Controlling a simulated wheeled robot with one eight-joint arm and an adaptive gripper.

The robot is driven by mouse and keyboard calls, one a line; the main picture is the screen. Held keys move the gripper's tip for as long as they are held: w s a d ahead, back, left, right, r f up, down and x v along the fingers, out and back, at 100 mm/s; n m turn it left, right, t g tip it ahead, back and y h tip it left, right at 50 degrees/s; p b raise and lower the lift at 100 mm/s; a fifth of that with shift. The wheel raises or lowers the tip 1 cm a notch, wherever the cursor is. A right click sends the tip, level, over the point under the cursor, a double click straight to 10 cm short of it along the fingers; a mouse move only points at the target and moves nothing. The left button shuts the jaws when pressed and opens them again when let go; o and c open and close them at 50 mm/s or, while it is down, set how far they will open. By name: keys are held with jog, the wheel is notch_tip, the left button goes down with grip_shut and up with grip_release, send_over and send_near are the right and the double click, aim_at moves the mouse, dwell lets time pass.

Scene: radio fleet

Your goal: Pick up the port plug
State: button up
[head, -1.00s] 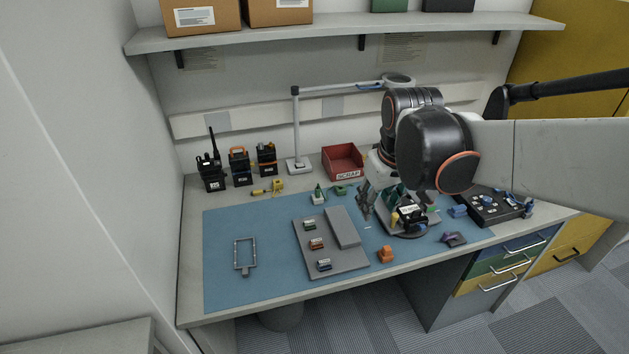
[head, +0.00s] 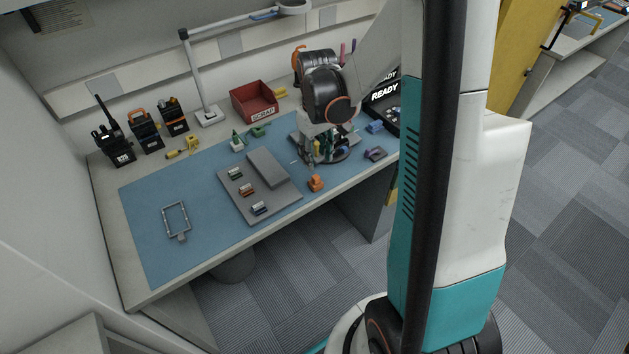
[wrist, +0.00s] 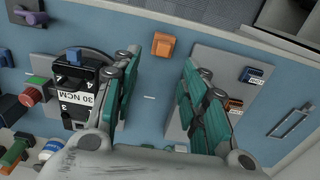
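No part is labelled as the port plug. A small orange piece (head: 316,184) lies near the front edge of the blue mat, right of the grey plate, and is a possible match. In the wrist view the orange piece (wrist: 163,44) lies beyond the gap between my fingers, apart from them. A small purple part (head: 376,153) lies further right. My gripper (wrist: 160,62) is open with nothing between its teal-padded fingers. In the head view my gripper (head: 318,155) is over the mat by the round stand, its fingertips partly unclear.
The torque tester marked 30 NCM (wrist: 80,90) is close beside my left finger. The grey plate (head: 283,203) with coloured connectors lies left of the orange piece. A red scrap bin (head: 254,101), several radios (head: 145,132) and a lamp (head: 207,115) stand behind.

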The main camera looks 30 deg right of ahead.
aim_at(316, 176)
jog(key=f+b, duration=0.1)
jog(key=f, duration=0.3)
jog(key=f+b, duration=0.2)
jog(key=f, duration=0.2)
jog(key=shift+s+a+f, duration=0.1)
jog(key=shift+s+a, duration=0.1)
jog(key=shift+c, duration=0.6)
jog(key=c, duration=0.8)
jog(key=shift+r, duration=0.2)
notch_tip(316, 176, up, 20)
jog(key=p, duration=0.6)
jog(key=shift+p, duration=0.35)
